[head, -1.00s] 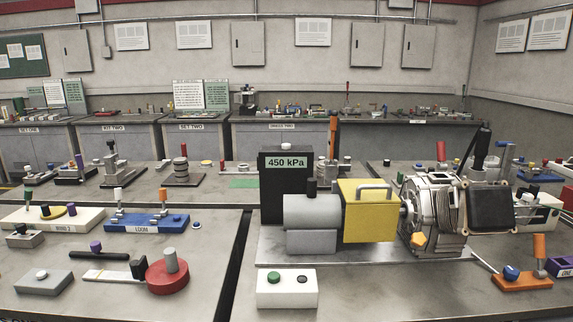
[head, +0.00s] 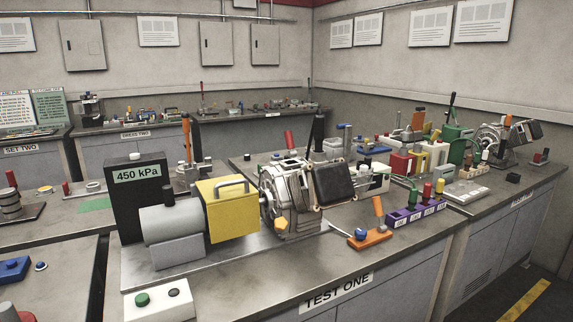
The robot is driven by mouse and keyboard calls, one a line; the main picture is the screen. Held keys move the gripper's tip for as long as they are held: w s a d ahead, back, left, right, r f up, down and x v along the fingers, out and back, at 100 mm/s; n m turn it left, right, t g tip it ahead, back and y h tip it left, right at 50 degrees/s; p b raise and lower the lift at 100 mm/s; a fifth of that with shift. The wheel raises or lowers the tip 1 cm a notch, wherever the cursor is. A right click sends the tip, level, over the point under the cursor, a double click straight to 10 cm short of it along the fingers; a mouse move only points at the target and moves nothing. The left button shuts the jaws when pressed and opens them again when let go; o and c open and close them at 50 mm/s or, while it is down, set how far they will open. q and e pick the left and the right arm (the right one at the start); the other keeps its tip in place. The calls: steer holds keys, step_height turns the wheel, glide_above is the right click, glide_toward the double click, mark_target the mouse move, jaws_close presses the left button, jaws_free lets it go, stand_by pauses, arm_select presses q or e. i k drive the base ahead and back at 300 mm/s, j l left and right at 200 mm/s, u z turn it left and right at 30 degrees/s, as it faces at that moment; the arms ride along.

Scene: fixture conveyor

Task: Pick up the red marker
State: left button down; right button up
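I cannot tell for sure which thing is the red marker. A red upright piece (head: 427,192) stands in a purple block (head: 402,219) with labels on its front, at the right of the bench, between a green piece (head: 413,198) and a yellow piece (head: 440,186). A tilted red cylinder (head: 290,139) shows behind the metal engine (head: 286,192), its lower end hidden. Another small red upright piece (head: 66,189) stands at the left. Neither of my grippers is in view.
A yellow box (head: 228,212), a grey motor (head: 172,225) and a black 450 kPa panel (head: 135,200) stand beside the engine. An orange base with a lever (head: 370,238) sits near the front edge. The bench front reads TEST ONE. Floor shows at the lower right.

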mark_target(425, 197)
steer(key=i+l, duration=0.6)
steer(key=i, duration=0.15)
steer(key=i+l, duration=0.6)
steer(key=i+j+u, duration=0.05)
steer(key=i, duration=0.05)
